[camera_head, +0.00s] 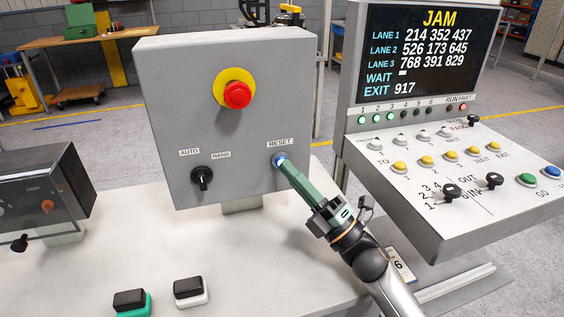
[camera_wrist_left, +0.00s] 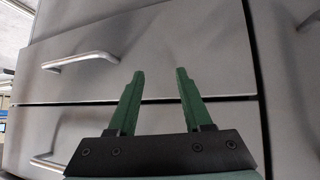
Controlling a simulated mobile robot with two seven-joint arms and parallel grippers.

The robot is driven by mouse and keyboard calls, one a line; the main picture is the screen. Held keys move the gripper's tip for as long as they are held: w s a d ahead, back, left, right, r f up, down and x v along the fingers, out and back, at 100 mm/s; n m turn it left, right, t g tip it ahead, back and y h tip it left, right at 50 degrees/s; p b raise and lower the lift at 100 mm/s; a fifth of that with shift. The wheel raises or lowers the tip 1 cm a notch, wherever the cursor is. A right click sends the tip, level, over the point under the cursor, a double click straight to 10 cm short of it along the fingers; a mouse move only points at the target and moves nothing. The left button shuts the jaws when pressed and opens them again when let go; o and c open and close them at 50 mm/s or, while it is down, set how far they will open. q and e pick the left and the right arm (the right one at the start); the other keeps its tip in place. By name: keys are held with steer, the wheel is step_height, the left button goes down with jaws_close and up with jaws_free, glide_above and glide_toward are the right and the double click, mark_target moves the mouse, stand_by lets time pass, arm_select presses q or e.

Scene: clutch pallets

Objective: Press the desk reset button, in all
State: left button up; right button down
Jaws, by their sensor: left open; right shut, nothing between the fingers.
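The blue reset button (camera_head: 279,159) is on the front of a grey control box (camera_head: 228,130), under a RESET label. My right gripper (camera_head: 287,169) is shut, with its green fingertips at the button, seemingly touching it; the fingers partly cover it. How far the button is pressed in cannot be told. My left gripper (camera_wrist_left: 161,95) is open and empty in the left wrist view, in front of grey drawer fronts. It does not show in the head view.
The box also carries a red emergency button (camera_head: 237,94) and a black AUTO/HAND knob (camera_head: 202,178). To the right, a console (camera_head: 440,190) has a screen (camera_head: 430,50) reading JAM. Two black-topped blocks (camera_head: 190,290) lie on the white desk (camera_head: 90,260). Drawer handles (camera_wrist_left: 80,60) show in the left wrist view.

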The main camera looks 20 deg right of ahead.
steer(key=shift+w, duration=0.35)
stand_by(0.3)
stand_by(0.4)
steer(key=shift+s, duration=0.85)
steer(key=s+p, duration=0.1)
steer(key=s, duration=0.4)
steer(key=shift+d, duration=0.15)
stand_by(0.4)
